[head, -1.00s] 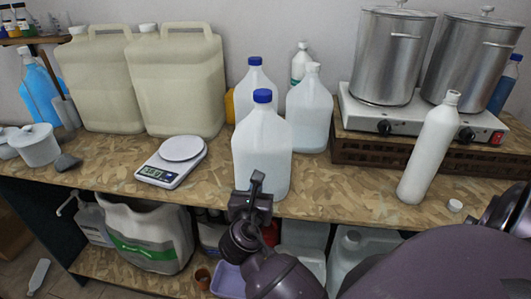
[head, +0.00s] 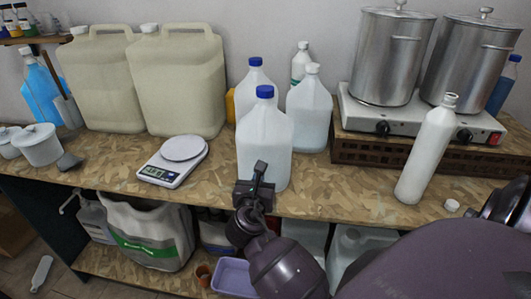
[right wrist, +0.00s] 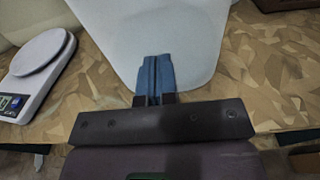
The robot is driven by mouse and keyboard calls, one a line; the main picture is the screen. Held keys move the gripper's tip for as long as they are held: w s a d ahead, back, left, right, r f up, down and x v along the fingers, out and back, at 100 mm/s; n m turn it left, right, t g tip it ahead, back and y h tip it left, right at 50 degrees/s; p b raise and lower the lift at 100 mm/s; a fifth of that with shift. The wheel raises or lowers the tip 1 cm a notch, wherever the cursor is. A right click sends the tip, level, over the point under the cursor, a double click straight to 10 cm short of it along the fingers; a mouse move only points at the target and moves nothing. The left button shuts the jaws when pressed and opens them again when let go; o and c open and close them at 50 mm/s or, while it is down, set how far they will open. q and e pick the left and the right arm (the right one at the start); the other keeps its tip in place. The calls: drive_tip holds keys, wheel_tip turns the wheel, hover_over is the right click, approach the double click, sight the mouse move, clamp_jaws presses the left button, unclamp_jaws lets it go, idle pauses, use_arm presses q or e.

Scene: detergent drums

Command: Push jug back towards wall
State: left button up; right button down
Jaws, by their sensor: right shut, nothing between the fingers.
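The translucent white jug with a blue cap (head: 265,140) stands upright near the front of the patterned worktop (head: 330,195). A second blue-capped jug (head: 254,75) stands just behind it, partly hidden. My right gripper (head: 260,168) is shut and empty, its tips at the lower front of the front jug. In the right wrist view the shut blue fingers (right wrist: 155,65) overlap the low part of the jug (right wrist: 150,25) and appear to touch it. My left gripper is not in view.
A white-capped jug (head: 309,110) stands right of the two jugs. A digital scale (head: 172,165) lies to the left, before two large cream canisters (head: 178,85). A tilted white bottle (head: 427,155) and a hotplate (head: 410,120) with steel pots are to the right.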

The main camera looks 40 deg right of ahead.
drive_tip(key=shift+r+p+x, duration=0.1)
drive_tip(key=shift+p+x, duration=0.25)
drive_tip(key=shift+x, duration=0.75)
drive_tip(key=shift+r+p+x, duration=0.15)
drive_tip(key=shift+p+x, duration=0.2)
drive_tip(key=shift+x, duration=1.7)
drive_tip(key=shift+r, duration=0.1)
drive_tip(key=shift+p, duration=0.35)
drive_tip(key=shift+p+v, duration=0.95)
drive_tip(key=shift+v, duration=0.6)
drive_tip(key=shift+f, duration=0.2)
